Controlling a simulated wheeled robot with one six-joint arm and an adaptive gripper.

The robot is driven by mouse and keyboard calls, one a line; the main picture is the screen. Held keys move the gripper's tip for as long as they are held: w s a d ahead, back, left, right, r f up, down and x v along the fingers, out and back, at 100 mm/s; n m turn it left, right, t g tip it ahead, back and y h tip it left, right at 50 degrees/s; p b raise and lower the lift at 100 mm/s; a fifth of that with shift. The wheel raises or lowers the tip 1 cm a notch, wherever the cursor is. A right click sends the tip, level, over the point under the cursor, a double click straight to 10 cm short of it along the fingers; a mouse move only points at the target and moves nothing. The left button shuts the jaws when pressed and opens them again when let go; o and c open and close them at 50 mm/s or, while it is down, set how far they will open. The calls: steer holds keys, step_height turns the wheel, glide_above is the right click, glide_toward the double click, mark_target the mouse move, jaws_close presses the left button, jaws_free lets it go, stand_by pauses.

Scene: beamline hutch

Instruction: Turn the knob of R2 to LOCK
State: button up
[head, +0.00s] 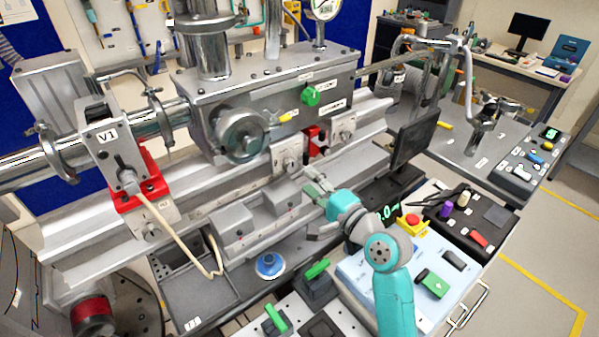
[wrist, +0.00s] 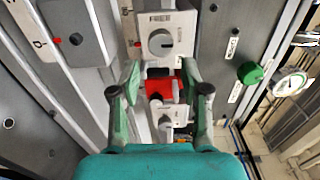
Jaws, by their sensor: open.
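A grey round knob (wrist: 161,42) on a light plate shows beyond my fingertips in the wrist view; in the head view this knob (head: 291,164) is on the front rail, left of a red block. A second knob plate (head: 343,128) is right of that block, and a third knob (head: 151,231) is far left, below the V1 valve. Their small labels are not clearly readable, so I cannot tell for certain which is R2. My gripper (wrist: 160,76) is open and empty, its fingers apart from the knob; it also shows in the head view (head: 315,188).
A red block (head: 313,138) sits between two knob plates. Grey boxes (head: 252,217) line the ledge below the rail. A handwheel (head: 240,135) and green knob (head: 311,95) are above it. A dark monitor (head: 414,137) stands right of my gripper.

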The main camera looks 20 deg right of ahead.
steer(key=shift+v, duration=2.05)
